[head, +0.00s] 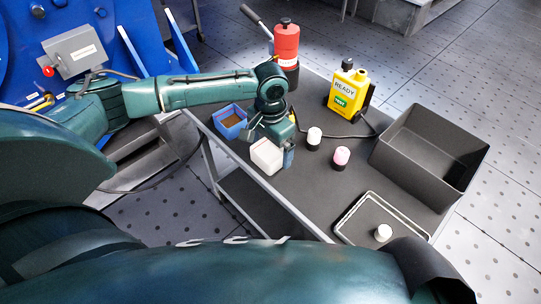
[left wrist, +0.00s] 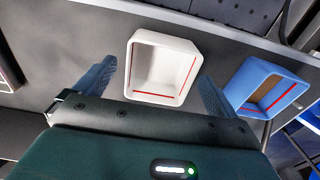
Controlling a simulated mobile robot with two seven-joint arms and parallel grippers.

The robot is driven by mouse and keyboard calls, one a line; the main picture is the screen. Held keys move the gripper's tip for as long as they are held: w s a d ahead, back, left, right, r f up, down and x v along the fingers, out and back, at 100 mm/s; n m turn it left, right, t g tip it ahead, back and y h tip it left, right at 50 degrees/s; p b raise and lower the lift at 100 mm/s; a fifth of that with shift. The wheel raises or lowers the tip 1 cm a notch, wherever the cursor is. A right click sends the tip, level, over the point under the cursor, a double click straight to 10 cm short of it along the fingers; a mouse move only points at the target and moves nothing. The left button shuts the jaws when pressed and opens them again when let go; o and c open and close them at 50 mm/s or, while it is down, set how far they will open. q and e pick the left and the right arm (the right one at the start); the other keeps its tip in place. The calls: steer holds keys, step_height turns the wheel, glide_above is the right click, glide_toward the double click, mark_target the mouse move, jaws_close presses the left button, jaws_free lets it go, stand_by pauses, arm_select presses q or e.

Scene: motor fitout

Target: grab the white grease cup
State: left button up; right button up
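The white grease cup (head: 267,157) is a square, open-topped cup standing near the table's left edge. In the left wrist view, the white cup (left wrist: 136,68) shows a red line around its inside and looks empty. My left gripper (head: 280,150) is right beside and partly over the cup in the head view. In the left wrist view, the gripper (left wrist: 158,75) is open, with a blue-grey finger on each side of the cup. I cannot tell whether the fingers touch it. My right gripper is not in view.
A blue cup (head: 230,117) with brown contents stands close by the white one. Two small capped jars (head: 341,157), a yellow bottle (head: 347,92) and a red canister (head: 286,42) stand on the table. A grey bin (head: 415,160) and a tray (head: 372,208) are at right.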

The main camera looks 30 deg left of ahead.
arm_select(q)
steer(key=c, duration=1)
